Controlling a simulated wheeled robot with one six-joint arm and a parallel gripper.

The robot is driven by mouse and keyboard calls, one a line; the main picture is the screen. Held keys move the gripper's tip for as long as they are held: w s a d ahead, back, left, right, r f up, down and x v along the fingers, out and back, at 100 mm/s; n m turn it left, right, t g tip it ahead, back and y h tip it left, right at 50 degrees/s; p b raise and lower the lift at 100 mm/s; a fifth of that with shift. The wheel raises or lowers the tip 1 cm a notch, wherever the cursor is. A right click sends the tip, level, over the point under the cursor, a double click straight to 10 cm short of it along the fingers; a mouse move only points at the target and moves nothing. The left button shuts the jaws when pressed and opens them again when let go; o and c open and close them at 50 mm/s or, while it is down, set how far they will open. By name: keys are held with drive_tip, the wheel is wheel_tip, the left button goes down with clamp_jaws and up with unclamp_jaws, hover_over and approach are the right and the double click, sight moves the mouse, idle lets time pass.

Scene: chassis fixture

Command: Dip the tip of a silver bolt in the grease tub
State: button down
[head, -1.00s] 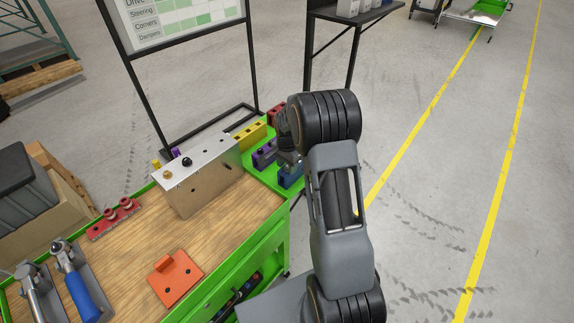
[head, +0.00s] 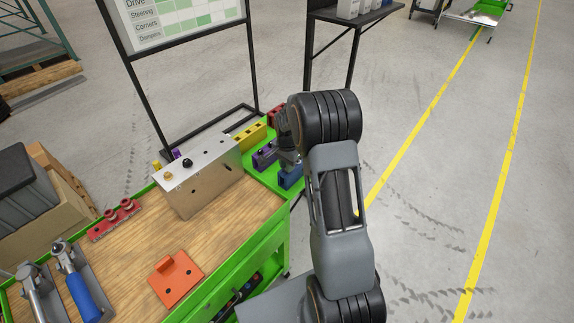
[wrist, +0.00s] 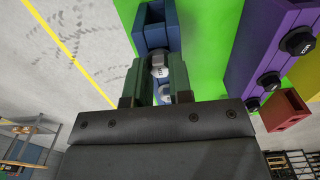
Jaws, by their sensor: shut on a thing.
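My gripper (wrist: 156,68) shows in the wrist view, its two green-grey fingers closed on a silver bolt (wrist: 160,71). The fingers and bolt are over the blue block (wrist: 151,24); I cannot tell whether the bolt is still seated in it. In the head view the gripper (head: 287,150) is mostly hidden behind my arm, just above the blue block (head: 290,178) on the green bench end. I cannot make out a grease tub in either view.
A purple block (wrist: 272,45) with black bolts, a red block (wrist: 285,110) and a yellow block (head: 249,134) stand near the blue one. A metal box fixture (head: 205,178) stands on the wooden bench top. An orange plate (head: 178,280) lies in front, with bare wood around it.

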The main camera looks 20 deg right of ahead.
drive_tip(key=shift+r+p, duration=1.9)
drive_tip(key=shift+r, duration=1.3)
